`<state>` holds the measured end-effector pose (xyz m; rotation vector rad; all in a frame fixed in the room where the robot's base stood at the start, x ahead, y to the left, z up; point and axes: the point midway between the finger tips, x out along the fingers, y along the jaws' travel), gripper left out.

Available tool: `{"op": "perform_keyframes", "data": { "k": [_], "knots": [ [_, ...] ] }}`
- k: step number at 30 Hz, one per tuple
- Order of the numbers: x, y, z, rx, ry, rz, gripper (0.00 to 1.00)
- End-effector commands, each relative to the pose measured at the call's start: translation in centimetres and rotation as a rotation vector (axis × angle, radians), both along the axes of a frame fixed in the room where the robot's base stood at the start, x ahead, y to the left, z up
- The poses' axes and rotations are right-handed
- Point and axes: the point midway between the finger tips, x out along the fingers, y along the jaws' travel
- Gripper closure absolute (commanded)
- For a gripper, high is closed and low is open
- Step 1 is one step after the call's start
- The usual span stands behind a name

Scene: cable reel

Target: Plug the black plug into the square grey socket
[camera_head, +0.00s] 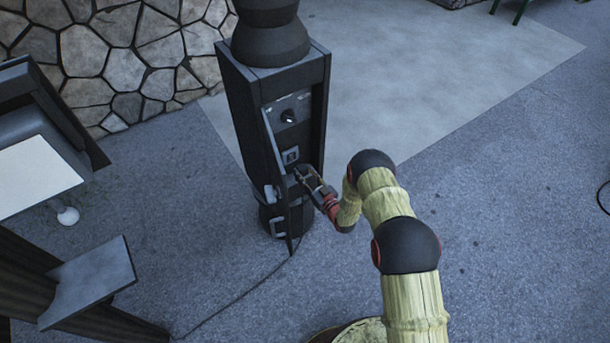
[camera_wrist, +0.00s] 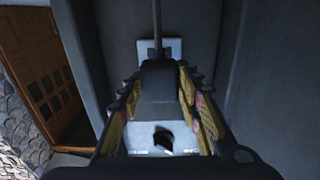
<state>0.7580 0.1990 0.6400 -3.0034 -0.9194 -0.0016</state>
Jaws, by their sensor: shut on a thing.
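The black plug (camera_wrist: 168,88) is between the fingers of my gripper (camera_wrist: 165,105) in the wrist view. Its cord runs up the picture from it. In the head view my gripper (camera_head: 303,175) is at the dark pillar's front, just below and right of the square grey socket (camera_head: 291,156). A light grey plate (camera_wrist: 173,46), apparently this socket, shows behind the plug and cord in the wrist view; its middle is partly hidden. I cannot tell whether the plug touches anything. In the head view the plug is too small to make out.
The dark pillar (camera_head: 244,115) has a knob panel (camera_head: 288,114) above the socket, with the knob (camera_wrist: 163,138) low in the wrist view. A narrow open door (camera_head: 275,170) stands at the recess's left. A cable (camera_head: 238,299) lies on the floor.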

Motion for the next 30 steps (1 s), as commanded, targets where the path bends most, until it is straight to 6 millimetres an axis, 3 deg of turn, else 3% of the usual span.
{"op": "perform_keyframes", "data": {
  "k": [10, 30],
  "knots": [
    [0.6, 0.4, 0.0, -0.001, -0.001, 0.0, 0.88],
    [4.6, 3.1, 0.0, -0.001, -0.001, -0.001, 0.88]
  ]
}}
